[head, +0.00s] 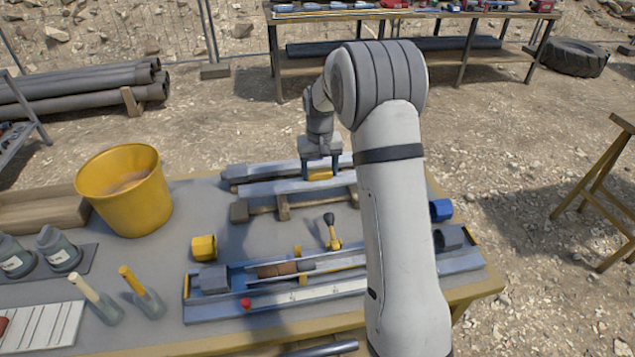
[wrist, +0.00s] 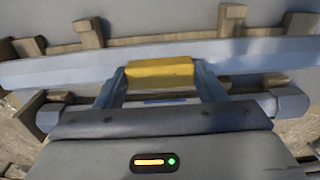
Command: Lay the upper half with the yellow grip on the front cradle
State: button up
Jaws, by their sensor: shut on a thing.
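My gripper (head: 321,168) is shut on the yellow grip (wrist: 160,73) of the upper half, a long blue-grey bar (head: 268,188). In the wrist view the bar (wrist: 60,68) runs across the picture, with a finger at each end of the grip. The wooden front cradle (head: 283,207) has a crossbar and upright blocks, and shows just in front of the bar. In the wrist view the cradle (wrist: 90,32) lies along the top, beside the bar. I cannot tell whether they touch. Behind, another long piece with a grey end (wrist: 285,105) is partly hidden by my gripper.
A blue-grey tray (head: 215,310) with a brown core lies at the table's front. A yellow bucket (head: 135,198), bottles (head: 58,248) and handled tools (head: 140,290) stand left. A small black-knobbed lever (head: 331,230) stands between the cradle and tray. My arm hides the right part.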

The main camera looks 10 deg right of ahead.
aim_at(319, 180)
notch_tip(319, 180, down, 4)
jog(key=shift+f+p, duration=0.1)
jog(key=shift+p, duration=0.2)
jog(key=shift+f+b, duration=0.45)
jog(key=shift+f, duration=0.05)
jog(key=o, duration=1.3)
jog(key=shift+r, duration=0.1)
